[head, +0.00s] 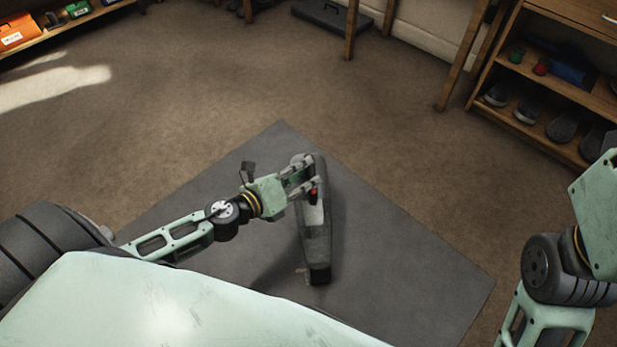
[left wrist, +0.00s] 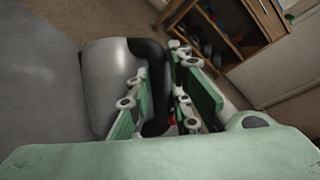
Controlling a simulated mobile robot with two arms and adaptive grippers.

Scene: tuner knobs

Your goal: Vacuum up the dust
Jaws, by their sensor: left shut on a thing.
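A grey hand-held vacuum (head: 316,240) is in my left gripper (head: 308,184), over the dark grey mat (head: 400,250). The gripper is shut on the vacuum's handle near its far end, and the dark nozzle end points toward me. In the left wrist view the vacuum's rounded grey body (left wrist: 108,85) and black handle lie between and beside the fingers (left wrist: 160,108). A small patch of light brown dust (head: 302,272) shows on the mat just left of the nozzle. My right arm is at the right edge; its gripper is out of view.
A wooden shelf (head: 560,90) with shoes stands at the upper right. Another low shelf with an orange box (head: 16,32) is at the upper left. A dark flat case (head: 330,17) lies by the far wall. The brown carpet between is clear.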

